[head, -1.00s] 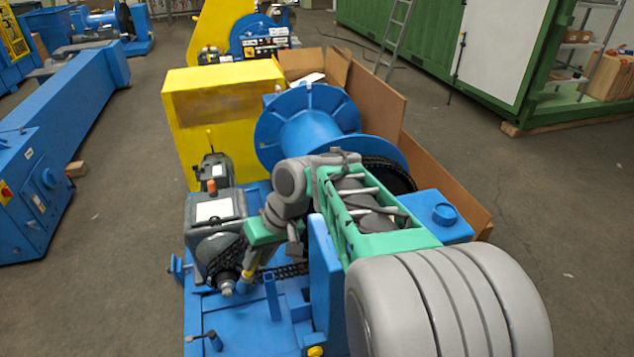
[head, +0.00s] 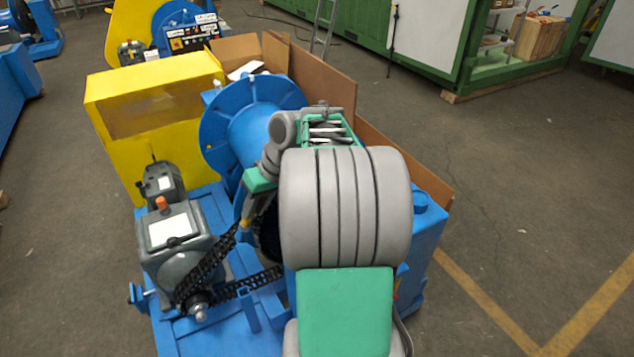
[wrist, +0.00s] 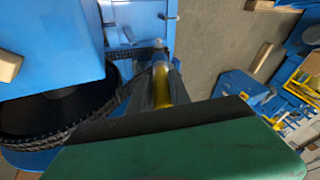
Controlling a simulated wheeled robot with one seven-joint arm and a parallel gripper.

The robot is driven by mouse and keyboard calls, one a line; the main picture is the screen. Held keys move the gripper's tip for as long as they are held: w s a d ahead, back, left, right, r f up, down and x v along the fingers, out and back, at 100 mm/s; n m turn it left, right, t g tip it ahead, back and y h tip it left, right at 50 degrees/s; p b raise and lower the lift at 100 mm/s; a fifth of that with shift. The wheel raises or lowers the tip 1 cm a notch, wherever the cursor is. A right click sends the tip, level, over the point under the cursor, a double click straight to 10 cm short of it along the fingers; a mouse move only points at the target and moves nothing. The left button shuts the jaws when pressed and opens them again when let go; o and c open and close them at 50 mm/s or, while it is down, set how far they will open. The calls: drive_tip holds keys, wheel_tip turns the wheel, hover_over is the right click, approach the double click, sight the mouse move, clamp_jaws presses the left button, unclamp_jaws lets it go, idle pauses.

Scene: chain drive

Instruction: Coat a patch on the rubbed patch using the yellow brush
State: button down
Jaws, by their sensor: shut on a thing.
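My gripper (head: 246,214) is above the chain drive, beside the upper run of the chain. It is shut on the yellow brush (head: 245,222), of which only a small part shows in the head view. In the wrist view the yellow brush (wrist: 164,82) sticks out past the dark edge of my gripper, over the drive. Its bristles cannot be made out. A dull brownish area (head: 150,114) shows on the face of the yellow guard (head: 185,70); I cannot tell whether it is the rubbed patch. The brush is well apart from that area.
The black chain (head: 240,284) runs from the sprocket by the grey gearbox (head: 175,235) towards the large wheel, partly hidden by my arm. A blue spool (head: 225,125) stands behind. Cardboard sheets (head: 325,85) line the back. Open floor (head: 510,190) lies to the right.

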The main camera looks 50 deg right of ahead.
drive_tip(key=s+d+m+p, duration=0.1)
drive_tip(key=s+d, duration=0.1)
drive_tip(key=d, duration=0.6)
drive_tip(key=s+d+m, duration=0.1)
drive_tip(key=s+d, duration=0.2)
drive_tip(key=d, duration=0.5)
drive_tip(key=shift+t+h, duration=0.4)
drive_tip(key=f+b, duration=0.1)
drive_tip(key=f, duration=0.1)
drive_tip(key=f+b, duration=0.2)
drive_tip(key=d+f+b, duration=0.1)
drive_tip(key=f, duration=0.1)
drive_tip(key=shift+a, duration=0.1)
